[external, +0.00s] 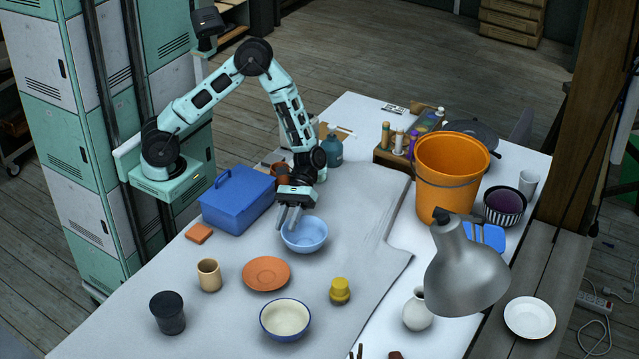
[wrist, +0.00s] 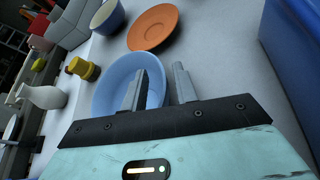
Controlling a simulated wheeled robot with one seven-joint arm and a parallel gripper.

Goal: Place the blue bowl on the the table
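The light blue bowl (external: 304,236) stands upright at the middle of the table (external: 225,285). It also shows in the wrist view (wrist: 112,85). My gripper (external: 289,218) is at the bowl's left rim, pointing down. In the wrist view my gripper (wrist: 161,82) has its fingers apart, one over the inside of the bowl and the other outside it, with the rim between them. I see a gap between the fingers and the bowl wall. The bowl appears to rest on the table. The inside looks empty.
An orange plate (external: 267,272), a blue-rimmed bowl (external: 285,322) and a yellow jar (external: 340,290) stand in front. A blue toolbox (external: 238,200) is at the left. An orange bucket (external: 447,180) and a grey lamp (external: 465,270) stand at the right.

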